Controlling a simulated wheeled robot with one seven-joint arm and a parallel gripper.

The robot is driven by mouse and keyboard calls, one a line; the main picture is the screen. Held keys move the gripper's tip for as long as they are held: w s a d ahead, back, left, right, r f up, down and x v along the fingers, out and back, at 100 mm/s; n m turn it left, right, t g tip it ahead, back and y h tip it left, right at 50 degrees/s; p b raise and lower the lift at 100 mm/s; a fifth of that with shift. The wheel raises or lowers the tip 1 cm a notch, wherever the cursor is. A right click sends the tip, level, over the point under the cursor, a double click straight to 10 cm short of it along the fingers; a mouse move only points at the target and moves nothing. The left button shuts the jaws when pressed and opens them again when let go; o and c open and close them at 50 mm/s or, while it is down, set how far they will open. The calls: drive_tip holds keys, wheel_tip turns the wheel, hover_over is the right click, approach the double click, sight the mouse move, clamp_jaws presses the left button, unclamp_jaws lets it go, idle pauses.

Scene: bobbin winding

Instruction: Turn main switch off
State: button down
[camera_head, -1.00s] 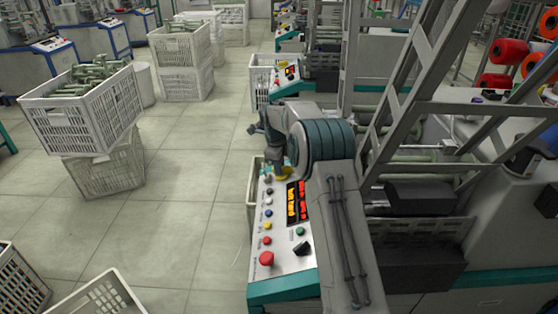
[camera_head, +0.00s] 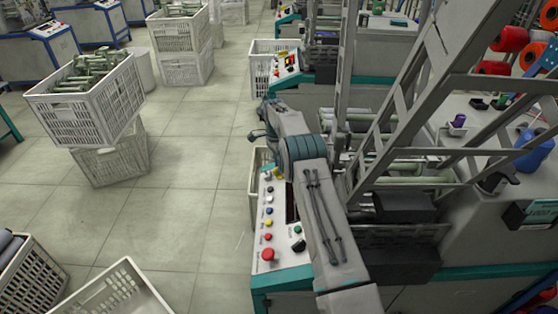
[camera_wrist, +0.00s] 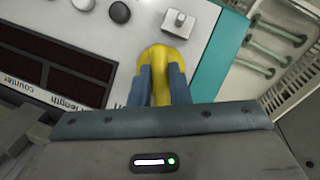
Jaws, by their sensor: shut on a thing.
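The yellow main switch (camera_wrist: 166,54) sits on the control panel (camera_wrist: 215,65) near its teal edge in the wrist view. My gripper (camera_wrist: 161,84) has its two blue-grey fingers closed on either side of the switch's yellow handle; the fingers hide part of it. The panel's display windows (camera_wrist: 72,58) are dark. The narrow display (camera_head: 291,207) there is dark as well.
A silver toggle (camera_wrist: 179,22) and a black button (camera_wrist: 120,12) are close to the switch. A red mushroom button (camera_head: 268,254) and several coloured buttons line the panel. The machine's metal frame (camera_head: 425,120) stands right of my arm. White crates (camera_head: 90,105) stand left across open floor.

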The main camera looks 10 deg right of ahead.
drive_tip(key=shift+w+r+n, duration=0.1)
drive_tip(key=shift+n, duration=0.4)
drive_tip(key=c, duration=1.4)
unclamp_jaws()
drive_tip(key=shift+o, duration=0.2)
wheel_tip(320, 180, up, 7)
drive_tip(key=w+p, duration=0.1)
drive_tip(key=p, duration=0.4)
drive_tip(key=shift+w+a+r, duration=0.15)
drive_tip(key=shift+w+a, duration=0.1)
drive_tip(key=shift+a, duration=0.05)
